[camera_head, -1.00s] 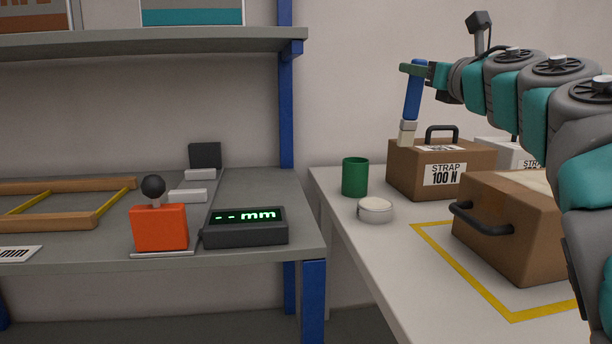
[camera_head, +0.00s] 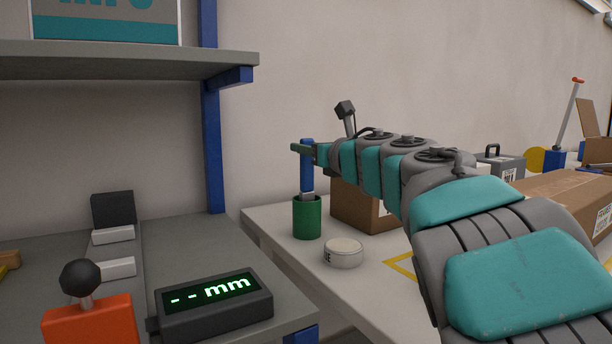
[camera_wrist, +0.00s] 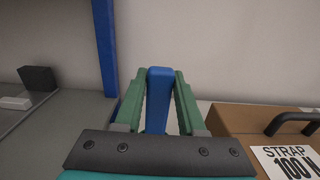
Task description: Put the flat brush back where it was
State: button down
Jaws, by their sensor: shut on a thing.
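My gripper (camera_head: 303,148) is shut on the blue handle of the flat brush (camera_head: 307,178). The brush hangs upright, with its pale ferrule at the rim of the green cup (camera_head: 307,219). Its bristles are hidden by the cup; I cannot tell whether they are inside or behind it. In the wrist view, the green fingers of my gripper (camera_wrist: 158,78) stand on both sides of the blue handle (camera_wrist: 158,100), and the cup is not visible.
A round white tin (camera_head: 343,254) stands right of the cup. A brown box (camera_head: 362,208) stands behind, partly hidden by my arm. The grey bench at left holds a display (camera_head: 214,304) and an orange block with a black knob (camera_head: 90,322). A blue post (camera_head: 212,150) rises behind.

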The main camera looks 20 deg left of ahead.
aim_at(309, 166)
jog(key=shift+f+b, duration=0.6)
jog(key=shift+f, duration=1.3)
jog(key=shift+f, duration=0.15)
jog(key=c, duration=0.5)
grip_release()
jog(key=shift+r, duration=0.25)
jog(key=shift+s+d+f, duration=0.1)
jog(key=shift+s+d, duration=0.1)
jog(key=shift+d, duration=0.05)
jog(key=b+v, duration=0.2)
jog(key=v, duration=0.9)
jog(key=shift+s, duration=0.15)
jog(key=shift+d, duration=0.1)
